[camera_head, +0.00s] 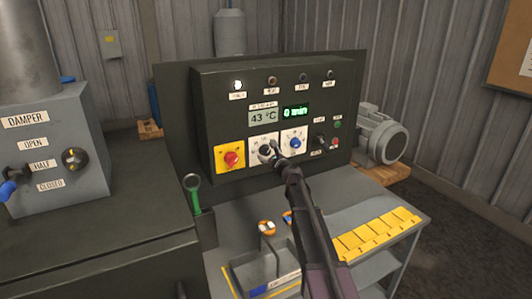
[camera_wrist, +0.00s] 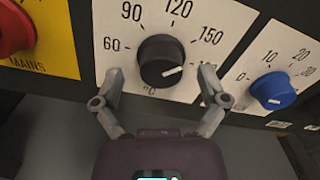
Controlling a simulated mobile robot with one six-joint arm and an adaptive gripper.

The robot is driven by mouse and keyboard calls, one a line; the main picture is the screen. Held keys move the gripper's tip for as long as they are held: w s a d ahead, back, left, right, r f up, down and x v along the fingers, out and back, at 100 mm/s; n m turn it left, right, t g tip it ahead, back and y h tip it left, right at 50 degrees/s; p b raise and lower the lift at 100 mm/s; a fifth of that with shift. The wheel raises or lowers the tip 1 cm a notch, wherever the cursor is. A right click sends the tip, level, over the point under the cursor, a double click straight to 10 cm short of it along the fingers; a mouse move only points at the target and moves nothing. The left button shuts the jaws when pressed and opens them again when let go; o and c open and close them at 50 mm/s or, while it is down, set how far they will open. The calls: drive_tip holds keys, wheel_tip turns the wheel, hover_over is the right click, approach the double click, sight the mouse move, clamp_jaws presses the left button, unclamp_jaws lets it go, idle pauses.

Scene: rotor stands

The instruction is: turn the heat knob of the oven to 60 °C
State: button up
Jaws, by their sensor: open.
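The heat knob (camera_wrist: 158,50) is black and round, on a white dial plate (camera_wrist: 112,40) marked 60, 90, 120 and 150. Its white pointer line points right, past the 150 mark, towards my right finger. That finger partly hides the scale there. My gripper (camera_wrist: 162,78) is open, with one finger on each side of the knob's lower half and visible gaps to it. In the head view my gripper (camera_head: 272,155) is at the white dial plate and partly covers the knob. The temperature display (camera_head: 263,118) on the oven panel (camera_head: 220,100) reads 43 °C.
A red mains knob (camera_head: 231,159) on a yellow plate is left of the dial. A blue timer knob (camera_wrist: 272,90) is close on the right. The timer display (camera_head: 296,112) reads 0 min.

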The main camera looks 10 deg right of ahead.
drive_tip(key=shift+x, duration=0.9)
drive_tip(key=shift+c, duration=0.2)
drive_tip(key=shift+d, duration=0.1)
drive_tip(key=c, duration=1.1)
